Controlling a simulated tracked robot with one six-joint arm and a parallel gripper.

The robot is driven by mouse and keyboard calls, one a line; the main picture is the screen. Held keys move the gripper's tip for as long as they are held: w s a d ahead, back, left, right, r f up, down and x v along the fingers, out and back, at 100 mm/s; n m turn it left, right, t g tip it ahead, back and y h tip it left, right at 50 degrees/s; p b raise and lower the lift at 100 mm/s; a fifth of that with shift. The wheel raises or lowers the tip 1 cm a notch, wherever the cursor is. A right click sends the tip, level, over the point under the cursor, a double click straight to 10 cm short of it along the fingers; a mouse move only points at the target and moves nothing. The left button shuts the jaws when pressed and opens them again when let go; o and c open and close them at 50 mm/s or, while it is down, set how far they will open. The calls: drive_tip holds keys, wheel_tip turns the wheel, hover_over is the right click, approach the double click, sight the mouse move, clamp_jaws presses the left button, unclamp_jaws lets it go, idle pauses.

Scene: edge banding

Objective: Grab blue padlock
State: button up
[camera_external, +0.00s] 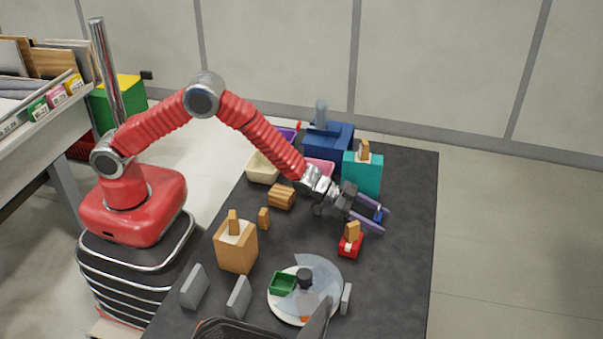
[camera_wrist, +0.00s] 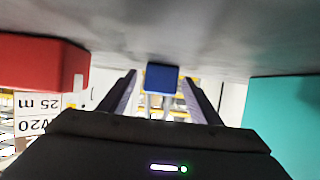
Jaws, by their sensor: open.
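The blue padlock (camera_external: 378,213) is a small blue block on the dark table, near its right side. It lies between the ends of the two purple fingers of my gripper (camera_external: 384,220). In the wrist view the padlock (camera_wrist: 161,78) shows as a blue block with a pale shackle, centred between the fingertips. The gripper is open, with a visible gap on each side of the padlock. The fingers reach out low over the table. I cannot tell whether any finger touches the padlock.
A teal box (camera_external: 361,176) stands behind the gripper, and a red box (camera_external: 350,246) stands in front. Both flank it in the wrist view. A blue box (camera_external: 322,142) is at the back. A round white plate (camera_external: 327,270) lies nearer. The table's right strip is clear.

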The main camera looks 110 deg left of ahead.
drive_tip(key=shift+c, duration=0.5)
drive_tip(key=c, duration=1.1)
